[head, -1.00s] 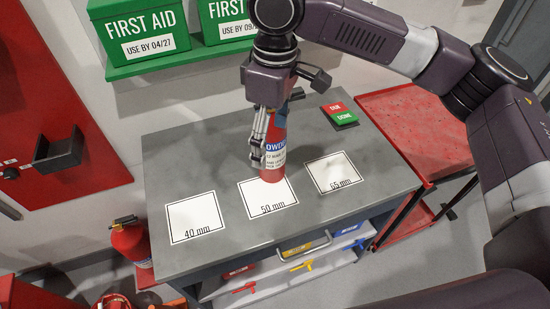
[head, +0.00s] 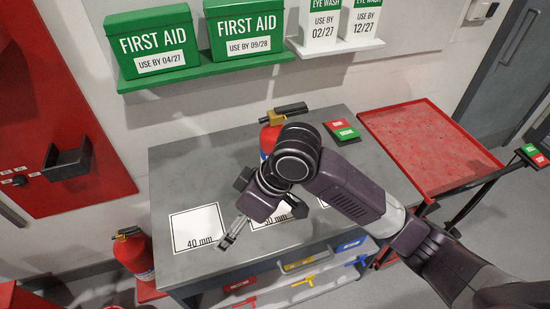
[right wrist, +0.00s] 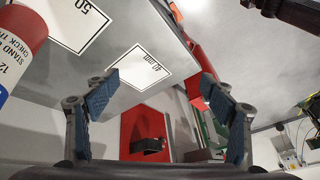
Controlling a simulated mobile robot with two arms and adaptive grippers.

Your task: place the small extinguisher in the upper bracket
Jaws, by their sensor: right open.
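A red extinguisher (head: 268,138) with a black handle stands upright on the grey table; my right arm hides its lower body. Part of its red body with a white and blue label shows at the left of the right wrist view (right wrist: 24,28). My right gripper (head: 232,236) is open and empty, apart from that extinguisher, beside the 40 mm card. Its spread fingers (right wrist: 165,112) frame the right wrist view. A black bracket (head: 68,164) is fixed to the red wall panel at the left, empty; it also shows in the wrist view (right wrist: 147,145). My left gripper is not in view.
The white 40 mm card (head: 196,222) lies bare on the table. Another extinguisher (head: 134,252) stands low at the table's left side. First-aid boxes (head: 153,42) sit on a green shelf above. A red-topped trolley (head: 425,145) stands at the right.

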